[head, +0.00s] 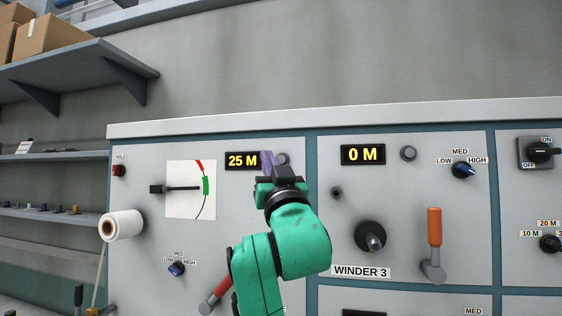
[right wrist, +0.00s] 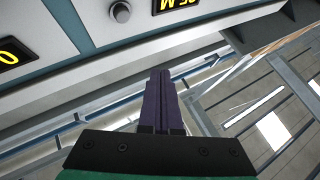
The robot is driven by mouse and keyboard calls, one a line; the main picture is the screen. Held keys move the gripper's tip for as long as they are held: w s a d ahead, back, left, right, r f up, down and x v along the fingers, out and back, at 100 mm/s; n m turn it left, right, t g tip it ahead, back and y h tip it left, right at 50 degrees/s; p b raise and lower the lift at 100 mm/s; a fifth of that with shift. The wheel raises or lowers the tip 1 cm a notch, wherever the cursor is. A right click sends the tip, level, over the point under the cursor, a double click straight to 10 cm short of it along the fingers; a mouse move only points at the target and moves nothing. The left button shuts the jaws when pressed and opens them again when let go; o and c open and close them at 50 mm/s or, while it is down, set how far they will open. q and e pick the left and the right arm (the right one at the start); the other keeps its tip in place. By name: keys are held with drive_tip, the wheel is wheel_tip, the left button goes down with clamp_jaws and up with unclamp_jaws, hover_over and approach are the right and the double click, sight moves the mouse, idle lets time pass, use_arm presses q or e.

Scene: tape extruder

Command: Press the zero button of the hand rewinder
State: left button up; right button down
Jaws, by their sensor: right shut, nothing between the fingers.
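The left panel (head: 140,250) carries a display reading 25 M (head: 243,160) and a round grey button (head: 282,159) just right of it. The button also shows in the right wrist view (right wrist: 121,12), with part of its upside-down display (right wrist: 175,5). My right gripper (head: 266,161) has its purple fingers shut with nothing between them. In the head view they overlap the gap between display and button. In the right wrist view the fingertips (right wrist: 160,72) are apart from the button. No label naming the hand rewinder is readable. My left gripper is not in view.
The WINDER 3 panel to the right has a 0 M display (head: 363,154), a similar button (head: 408,153), a speed knob (head: 463,169) and an orange handle (head: 434,228). A white roll (head: 122,225) juts out at left. My right arm partly hides a red handle (head: 214,297).

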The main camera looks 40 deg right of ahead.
sight(282, 160)
drive_tip(key=shift+w+d, duration=0.1)
drive_tip(key=w+d+p, duration=0.2)
drive_tip(key=w+d, duration=0.2)
drive_tip(key=d, duration=0.3)
drive_tip(key=shift+w, duration=0.4)
idle(1.6)
drive_tip(key=shift+w+d, duration=0.25)
drive_tip(key=shift+d, duration=0.1)
